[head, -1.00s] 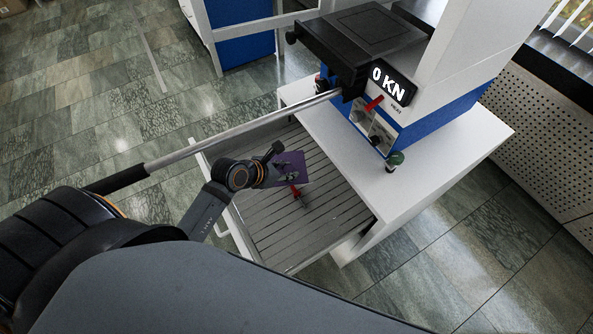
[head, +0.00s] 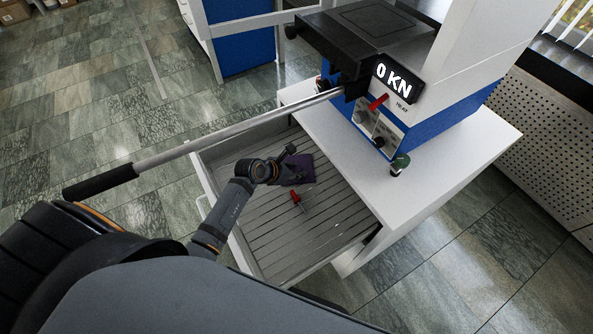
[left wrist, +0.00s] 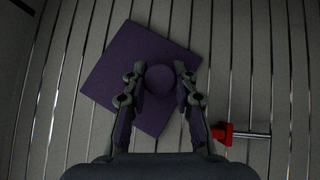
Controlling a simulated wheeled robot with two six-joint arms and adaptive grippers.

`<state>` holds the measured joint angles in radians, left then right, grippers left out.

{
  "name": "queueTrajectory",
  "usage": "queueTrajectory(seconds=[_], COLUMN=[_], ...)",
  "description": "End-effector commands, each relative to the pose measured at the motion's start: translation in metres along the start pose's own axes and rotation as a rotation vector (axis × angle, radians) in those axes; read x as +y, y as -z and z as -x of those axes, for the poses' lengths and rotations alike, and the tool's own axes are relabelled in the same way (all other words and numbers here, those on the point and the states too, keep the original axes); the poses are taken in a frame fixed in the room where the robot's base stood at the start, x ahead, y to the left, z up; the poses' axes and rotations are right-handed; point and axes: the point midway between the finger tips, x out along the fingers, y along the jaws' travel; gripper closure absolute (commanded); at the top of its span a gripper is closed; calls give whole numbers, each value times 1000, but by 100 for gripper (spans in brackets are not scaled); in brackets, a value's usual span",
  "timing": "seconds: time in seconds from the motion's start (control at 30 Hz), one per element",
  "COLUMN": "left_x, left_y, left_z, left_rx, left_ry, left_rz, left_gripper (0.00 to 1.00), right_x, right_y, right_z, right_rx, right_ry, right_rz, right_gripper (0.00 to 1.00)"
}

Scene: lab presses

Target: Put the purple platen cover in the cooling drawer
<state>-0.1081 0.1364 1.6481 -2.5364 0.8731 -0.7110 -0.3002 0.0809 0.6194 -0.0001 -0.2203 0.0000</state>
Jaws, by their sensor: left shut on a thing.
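The purple platen cover (head: 304,163) is a flat square plate with a round knob, inside the open cooling drawer (head: 262,258) near its back-left part. My left gripper (head: 287,168) reaches down into the drawer and is shut on the cover's knob. In the left wrist view the fingers (left wrist: 161,82) stand on both sides of the knob, and the cover (left wrist: 122,68) sits turned at an angle over the slatted floor. It is at or very close to the floor; I cannot tell if it touches. My right gripper is not in view.
A red-handled tool (head: 296,196) lies on the drawer floor close to the cover; it also shows in the left wrist view (left wrist: 225,133). The press (head: 380,130) stands on the white cabinet, its long lever (head: 230,130) crossing above the drawer. The drawer's front part is clear.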

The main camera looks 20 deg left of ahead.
Motion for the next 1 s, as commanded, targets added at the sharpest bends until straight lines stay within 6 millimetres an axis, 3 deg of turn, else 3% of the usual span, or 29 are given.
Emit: queueTrajectory(seconds=[0.17,0.2,0.33,0.67,0.77,1.0], left_x=[0,0,0,0,1,1], left_y=[2,1,1,-1,0,1], left_z=[-2,-1,-1,2,16,75], left_rx=[0,0,0,0,1,5], left_ry=[0,0,0,0,-2,-3], left_rz=[0,0,0,-1,-3,-8], left_gripper=[100,68,50,50,50,50], right_x=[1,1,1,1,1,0], right_y=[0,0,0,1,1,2], right_z=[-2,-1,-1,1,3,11], right_rx=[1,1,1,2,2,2], right_ry=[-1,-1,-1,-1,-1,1], right_rz=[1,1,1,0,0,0], right_gripper=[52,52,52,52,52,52])
